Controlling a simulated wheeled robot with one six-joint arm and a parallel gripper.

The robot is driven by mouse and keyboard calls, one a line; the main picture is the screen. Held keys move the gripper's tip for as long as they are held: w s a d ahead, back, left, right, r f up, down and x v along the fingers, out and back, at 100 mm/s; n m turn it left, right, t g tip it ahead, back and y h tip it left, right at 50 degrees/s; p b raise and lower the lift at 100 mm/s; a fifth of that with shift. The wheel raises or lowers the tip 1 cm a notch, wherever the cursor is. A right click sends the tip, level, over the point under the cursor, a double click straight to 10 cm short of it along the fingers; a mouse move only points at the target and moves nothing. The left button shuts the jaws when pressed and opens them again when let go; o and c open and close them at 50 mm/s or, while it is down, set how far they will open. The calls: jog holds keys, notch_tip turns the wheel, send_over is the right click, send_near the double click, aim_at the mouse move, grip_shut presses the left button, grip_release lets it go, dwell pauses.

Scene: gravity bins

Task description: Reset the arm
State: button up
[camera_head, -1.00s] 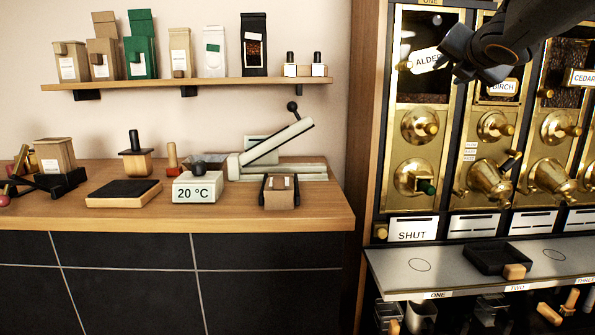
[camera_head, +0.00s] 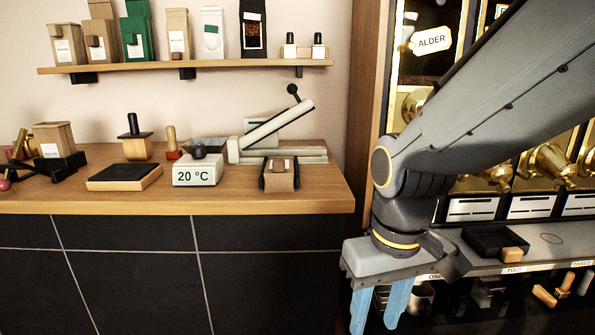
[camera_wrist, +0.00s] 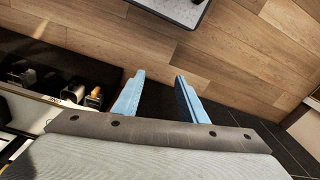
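My gripper (camera_head: 379,308) hangs at the lower middle of the head view, in front of the left end of the metal shelf under the gravity bins. Its two blue fingers point down and stand apart with nothing between them. In the wrist view my gripper (camera_wrist: 160,90) also shows open and empty, with dark and wooden flooring beyond it. My grey arm crosses the right side of the head view and hides much of the bins.
The metal shelf (camera_head: 470,268) holds a black tray (camera_head: 487,241) with a wooden handle. Scoops and containers sit below it. The wooden counter (camera_head: 230,204) at left carries a scale (camera_head: 197,170) and a press (camera_head: 275,145). The floor (camera_wrist: 215,50) below my gripper looks clear.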

jog(key=s+d+r+m+p, duration=0.1)
jog(key=d+r+m+p, duration=0.2)
jog(key=d+r+p, duration=0.4)
jog(key=p, duration=0.8)
jog(key=shift+s+r+g+h, duration=0.2)
jog(key=shift+s+g+h, duration=0.1)
jog(key=shift+s, duration=0.1)
jog(key=shift+d+f, duration=0.1)
dwell(1.2)
jog(key=shift+c, duration=1)
